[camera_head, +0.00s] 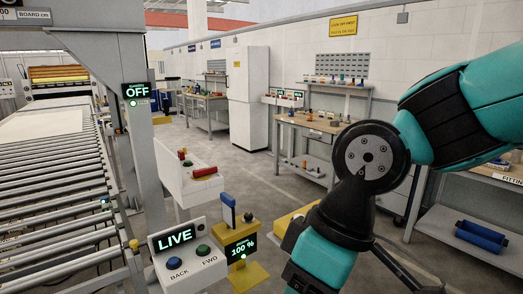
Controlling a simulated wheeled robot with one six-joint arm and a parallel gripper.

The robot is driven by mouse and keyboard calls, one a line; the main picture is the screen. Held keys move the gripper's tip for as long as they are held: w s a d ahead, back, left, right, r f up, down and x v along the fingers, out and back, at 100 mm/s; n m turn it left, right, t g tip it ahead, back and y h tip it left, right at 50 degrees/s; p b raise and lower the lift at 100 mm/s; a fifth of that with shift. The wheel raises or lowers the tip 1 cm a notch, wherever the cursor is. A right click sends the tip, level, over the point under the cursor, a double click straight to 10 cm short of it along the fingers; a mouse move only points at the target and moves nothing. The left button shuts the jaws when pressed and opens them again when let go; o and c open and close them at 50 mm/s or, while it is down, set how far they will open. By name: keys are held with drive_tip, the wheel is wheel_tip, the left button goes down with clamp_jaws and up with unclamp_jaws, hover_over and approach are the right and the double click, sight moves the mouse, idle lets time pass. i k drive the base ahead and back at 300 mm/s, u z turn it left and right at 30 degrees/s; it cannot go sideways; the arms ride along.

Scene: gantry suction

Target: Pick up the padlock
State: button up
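I cannot make out a padlock for certain. A light grey lockout box (172,178) stands left of centre, with a red piece (205,171) and smaller red and dark parts on its sloped top; they are too small to tell whether one is a padlock. My teal and black arm fills the right side and runs down past the bottom edge. My gripper is out of the picture, so its fingers and anything in them are hidden.
A roller conveyor (55,190) runs along the left under a gantry post (138,140). A LIVE control box (187,258) and a yellow 100 % stand (240,240) are in front. A workbench (308,124) and white cabinet (247,97) stand behind. Grey floor is open between.

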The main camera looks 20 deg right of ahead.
sight(181, 155)
drive_tip(key=z, duration=1.75)
drive_tip(key=i, duration=4.1)
drive_tip(key=u, duration=3.4)
drive_tip(key=i, duration=2)
drive_tip(key=u, duration=0.75)
